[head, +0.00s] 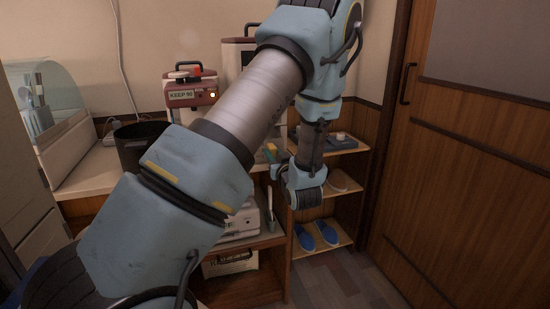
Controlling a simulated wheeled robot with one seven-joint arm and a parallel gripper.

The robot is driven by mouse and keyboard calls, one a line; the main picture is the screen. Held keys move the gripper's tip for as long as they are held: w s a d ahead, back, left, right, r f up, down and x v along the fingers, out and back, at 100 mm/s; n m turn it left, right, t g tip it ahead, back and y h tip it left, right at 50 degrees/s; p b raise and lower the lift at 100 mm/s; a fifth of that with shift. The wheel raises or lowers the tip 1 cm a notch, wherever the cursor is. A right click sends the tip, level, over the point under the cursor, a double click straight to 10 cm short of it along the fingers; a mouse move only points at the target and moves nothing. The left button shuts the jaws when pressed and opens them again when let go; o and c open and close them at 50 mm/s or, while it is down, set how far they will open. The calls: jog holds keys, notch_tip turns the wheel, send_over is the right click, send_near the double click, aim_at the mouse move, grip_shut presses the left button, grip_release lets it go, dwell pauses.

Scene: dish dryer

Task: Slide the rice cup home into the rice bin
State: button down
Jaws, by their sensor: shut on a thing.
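My arm crosses the head view from lower left to upper right, then bends down to my gripper (279,173) in front of the shelves. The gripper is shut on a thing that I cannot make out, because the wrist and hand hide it. No rice cup shows clearly. I cannot clearly identify the rice bin. A white appliance (240,221) on the lower shelf, left of and below the gripper, may be it, and my arm covers part of it. A small yellow and green thing (271,152) shows just above and left of the gripper.
A red-fronted appliance labelled KEEP (191,94) and a dark bin (139,145) stand at left. The domed dish dryer (47,105) is at far left. Blue slippers (318,234) lie on the low shelf. A wooden door (470,150) bounds the right. Floor (350,278) is clear.

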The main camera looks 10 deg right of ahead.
jog(key=shift+w+a+b, duration=0.15)
jog(key=shift+w, duration=0.75)
jog(key=shift+w+a+b, duration=0.1)
jog(key=shift+w+b, duration=0.05)
jog(key=shift+w, duration=0.7)
jog(key=shift+w+a, duration=0.15)
jog(key=shift+w, duration=0.95)
jog(key=c, duration=0.6)
grip_release()
